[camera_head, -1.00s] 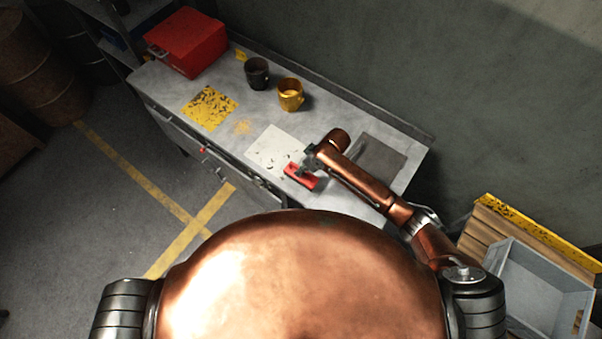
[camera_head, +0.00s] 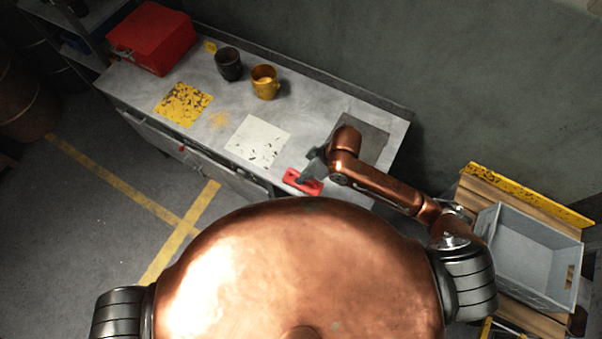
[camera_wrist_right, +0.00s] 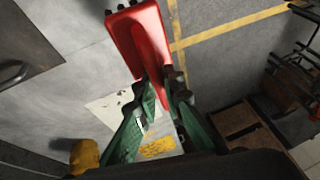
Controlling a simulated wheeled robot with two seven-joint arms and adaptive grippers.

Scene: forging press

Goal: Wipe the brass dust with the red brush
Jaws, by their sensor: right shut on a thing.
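The red brush (camera_head: 296,183) is in my right gripper (camera_head: 313,174), near the bench's front edge in the head view. In the right wrist view, my right gripper's green fingers (camera_wrist_right: 165,88) are shut on one end of the red brush (camera_wrist_right: 140,42), whose far end points away from the gripper. The brass dust (camera_head: 220,120) is a small yellowish patch on the grey bench top, between the yellow speckled mat and the white sheet, apart from the brush. Whether the brush touches the bench cannot be told. My left gripper is not in view.
The worn white sheet (camera_head: 258,140) and yellow mat (camera_head: 183,104) lie flat on the bench (camera_head: 130,86). A dark mug (camera_head: 228,65) and brass mug (camera_head: 265,82) stand behind the dust. A red box (camera_head: 152,40) is at far left; a grey crate (camera_head: 528,258) is right.

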